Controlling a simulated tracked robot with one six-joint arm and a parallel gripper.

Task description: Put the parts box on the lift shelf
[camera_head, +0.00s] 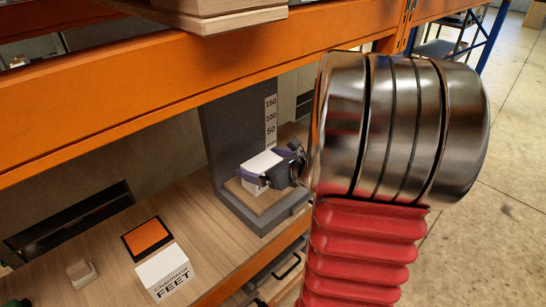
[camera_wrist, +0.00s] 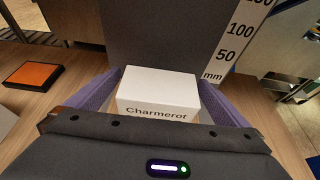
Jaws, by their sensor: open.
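A white box (camera_wrist: 158,88) marked "Charmerot" is between the two purple fingers of my gripper (camera_wrist: 160,95) in the wrist view. In the head view this white box (camera_head: 262,163) sits on the wooden lift shelf (camera_head: 262,203), in front of a dark grey column (camera_head: 228,130) with a millimetre scale. My gripper (camera_head: 265,176) is open around the box, one finger on each side. Whether the fingers touch it I cannot tell. A second white box (camera_head: 165,272), marked "Charmerot FEET", stands on the wooden board at lower left.
An orange pad with a dark border (camera_head: 147,238) lies behind the second box. A small beige block (camera_head: 81,273) is left of it. An orange beam (camera_head: 150,85) crosses above the work board. My arm covers the right of the head view.

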